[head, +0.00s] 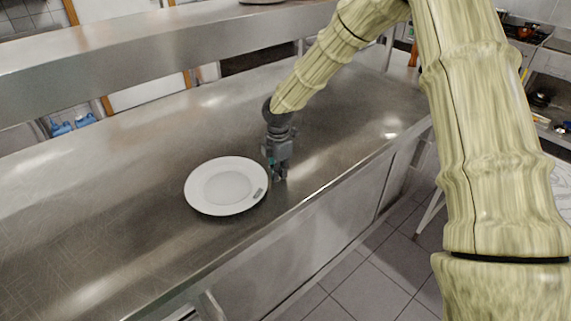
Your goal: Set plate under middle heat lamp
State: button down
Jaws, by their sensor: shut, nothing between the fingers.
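A white plate (226,185) lies flat on the steel counter (120,190), near its front edge. It has a wide rim and a small grey mark on the right side of the rim. My gripper (279,177) points down just right of the plate's rim, shut and empty. I cannot tell whether the fingertips touch the counter. No heat lamp can be made out in this view.
A raised steel shelf (150,57) runs along the back of the counter. Blue items (73,124) show beyond it at the left. The counter left of the plate is clear. A tiled floor (370,275) lies below the front edge.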

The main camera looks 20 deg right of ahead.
aim_at(270, 184)
jog(key=shift+s+a, duration=0.1)
jog(key=shift+a, duration=0.4)
jog(key=shift+a, duration=0.1)
jog(key=shift+s+a+p, duration=0.2)
jog(key=shift+a+p, duration=0.1)
jog(key=shift+a, duration=0.95)
jog(key=shift+d, duration=0.15)
